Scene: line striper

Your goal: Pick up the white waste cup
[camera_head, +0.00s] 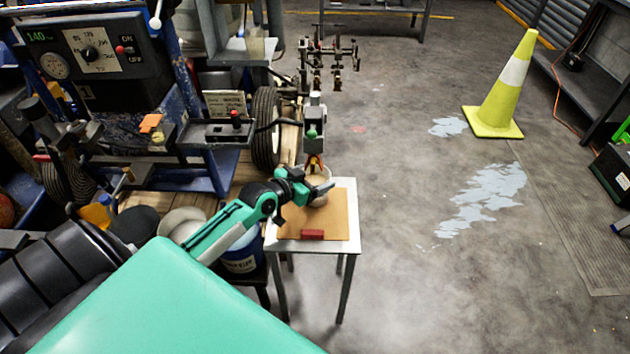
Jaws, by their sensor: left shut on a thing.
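The white waste cup (318,199) is at the back of a small side table (341,248), partly hidden behind my left gripper. My left gripper (322,188) reaches in from the left and is shut on the cup. Whether the cup touches the tabletop is too small to tell. My right gripper is not in view.
A brown board (335,225) with a red block (312,235) covers most of the small table. The line striper machine (100,60) with its wheel (266,130) stands at the left. A yellow-green cone (497,95) stands on open floor at the right.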

